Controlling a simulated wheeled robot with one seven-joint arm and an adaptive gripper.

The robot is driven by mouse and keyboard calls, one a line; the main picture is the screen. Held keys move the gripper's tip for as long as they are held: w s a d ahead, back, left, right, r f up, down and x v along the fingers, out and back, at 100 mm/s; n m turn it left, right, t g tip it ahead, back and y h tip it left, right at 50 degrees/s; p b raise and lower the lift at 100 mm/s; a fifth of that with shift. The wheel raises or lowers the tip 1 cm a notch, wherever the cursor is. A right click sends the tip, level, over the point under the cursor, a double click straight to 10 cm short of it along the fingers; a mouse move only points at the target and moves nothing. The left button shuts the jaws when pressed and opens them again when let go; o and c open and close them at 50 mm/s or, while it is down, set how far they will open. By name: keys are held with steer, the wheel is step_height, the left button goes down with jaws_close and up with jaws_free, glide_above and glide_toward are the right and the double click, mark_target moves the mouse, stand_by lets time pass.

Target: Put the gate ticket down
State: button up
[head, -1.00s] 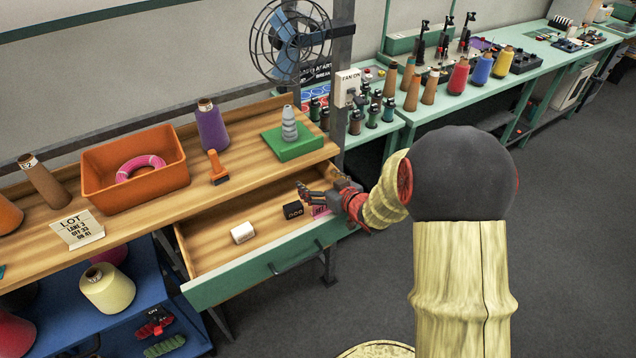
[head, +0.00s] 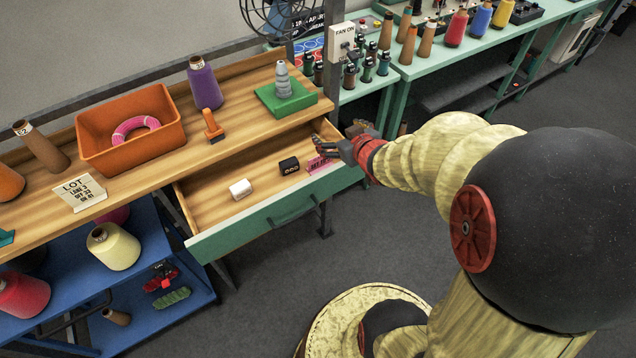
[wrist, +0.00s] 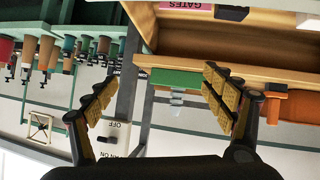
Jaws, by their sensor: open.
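The gate ticket (head: 318,165) is a small pink card with dark lettering. It lies in the right end of the open drawer (head: 222,208), beside a black block. In the wrist view a pink card reading "GATES" (wrist: 187,5) shows upside down at the top edge, clear of the fingers. My gripper (head: 326,145) is over the drawer's right end, just behind and right of the ticket. In the wrist view my gripper (wrist: 160,92) has its two fingers wide apart with nothing between them.
The drawer also holds a black block (head: 289,166) and a white block (head: 240,189). Above it, the wooden bench carries a green base with a grey stacked cone (head: 283,80), an orange scraper (head: 212,127) and an orange bin (head: 100,155). A post with a fan switch (head: 341,42) stands close behind my gripper.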

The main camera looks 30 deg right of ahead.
step_height(320, 180, up, 6)
steer(key=s+a+g+h, duration=0.1)
steer(key=s+a+g, duration=0.1)
steer(key=s+a, duration=0.1)
steer(key=s+a+r+g+y, duration=0.1)
steer(key=s+a+r+g, duration=0.1)
steer(key=s+a, duration=0.6)
steer(key=s+a+r+g+y, duration=0.2)
steer(key=s+a+r, duration=0.1)
steer(key=s+a, duration=0.5)
steer(key=shift+s, duration=0.75)
